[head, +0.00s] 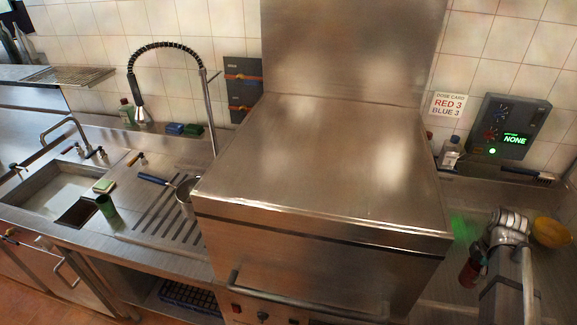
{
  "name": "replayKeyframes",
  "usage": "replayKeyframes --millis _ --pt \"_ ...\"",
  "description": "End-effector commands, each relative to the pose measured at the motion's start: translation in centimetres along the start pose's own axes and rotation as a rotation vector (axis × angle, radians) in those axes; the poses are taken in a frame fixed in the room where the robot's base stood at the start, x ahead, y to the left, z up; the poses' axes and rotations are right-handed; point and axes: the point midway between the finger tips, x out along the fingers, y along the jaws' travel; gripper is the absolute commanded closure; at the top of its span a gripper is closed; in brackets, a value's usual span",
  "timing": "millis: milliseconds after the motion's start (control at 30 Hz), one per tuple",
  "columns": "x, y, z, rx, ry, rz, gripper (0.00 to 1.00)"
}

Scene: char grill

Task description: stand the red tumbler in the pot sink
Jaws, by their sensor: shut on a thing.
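The dark red tumbler (469,270) is at the right of the head view, beside the right side of the big steel machine. My gripper (479,252) is shut on it; my arm hides part of the tumbler and most of the fingers. I cannot tell whether its base touches the counter.
The large steel hood machine (325,165) stands between my gripper and the sink. A spring hose tap (138,90) rises behind. A yellow bowl (551,232) is right of my arm.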

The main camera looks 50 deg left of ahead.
Motion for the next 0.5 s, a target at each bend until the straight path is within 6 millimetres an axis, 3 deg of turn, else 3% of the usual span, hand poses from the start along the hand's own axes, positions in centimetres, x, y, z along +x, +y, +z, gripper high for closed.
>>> replayKeyframes --millis 33,200,500 --pt "1.2 0.0 0.0 0.000 0.000 0.000 0.84" --pt "3.4 0.0 0.0 0.000 0.000 0.000 0.84" --pt "5.2 0.0 0.0 0.000 0.000 0.000 0.84"
